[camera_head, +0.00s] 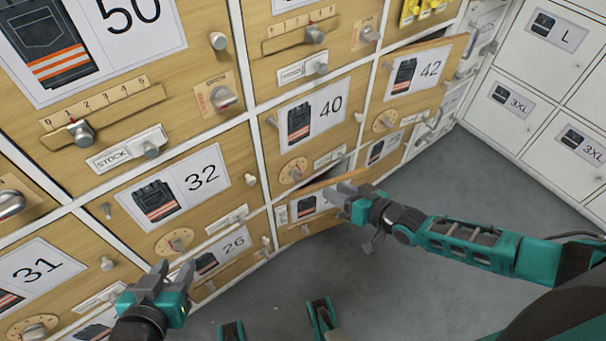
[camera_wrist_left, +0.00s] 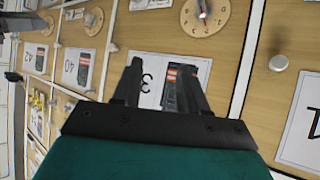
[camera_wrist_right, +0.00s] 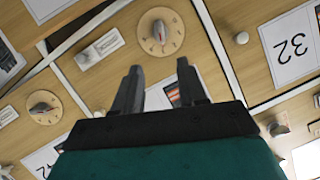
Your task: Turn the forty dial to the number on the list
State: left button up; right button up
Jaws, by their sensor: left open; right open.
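The forty dial (camera_head: 293,170) is a round wooden disc with a grey knob, low on the drawer front under the label 40 (camera_head: 312,112). It also shows in the right wrist view (camera_wrist_right: 160,32), beyond my fingertips; its numbers are too small to read. My right gripper (camera_head: 337,190) is open and empty, to the right of and below the dial in the head view, apart from it. My left gripper (camera_head: 172,272) is open and empty, below the thirty-two dial (camera_head: 174,241). I cannot make out a list in any view.
The fronts carry several protruding knobs, such as on the slider (camera_head: 80,132) under label 50. The front labelled 42 (camera_head: 430,68) stands slightly out, as does a panel below the forty dial. White lockers (camera_head: 520,100) stand at right. The grey floor (camera_head: 450,180) is clear.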

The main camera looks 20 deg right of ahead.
aim_at(301, 175)
jog(key=b+x, duration=0.5)
jog(key=x, duration=0.6)
jog(key=shift+s+f, duration=0.1)
jog(key=shift+s, duration=0.05)
jog(key=shift+w+a+f, duration=0.1)
jog(key=shift+w+a, duration=0.05)
jog(key=shift+w, duration=0.2)
jog(key=shift+w+a+f+b, duration=0.1)
jog(key=shift+w+a+b, duration=0.1)
jog(key=shift+b, duration=0.15)
pick_arm(q)
jog(key=f, duration=0.1)
jog(key=d, duration=0.1)
jog(key=f, duration=0.1)
jog(key=shift+w+d+f+h, duration=0.25)
jog(key=shift+d+f+h, duration=0.05)
jog(key=shift+d+f, duration=0.1)
pick_arm(e)
jog(key=shift+w, duration=0.15)
pick_arm(q)
jog(key=shift+r, duration=0.1)
jog(key=shift+a, duration=0.1)
pick_arm(e)
grip_shut()
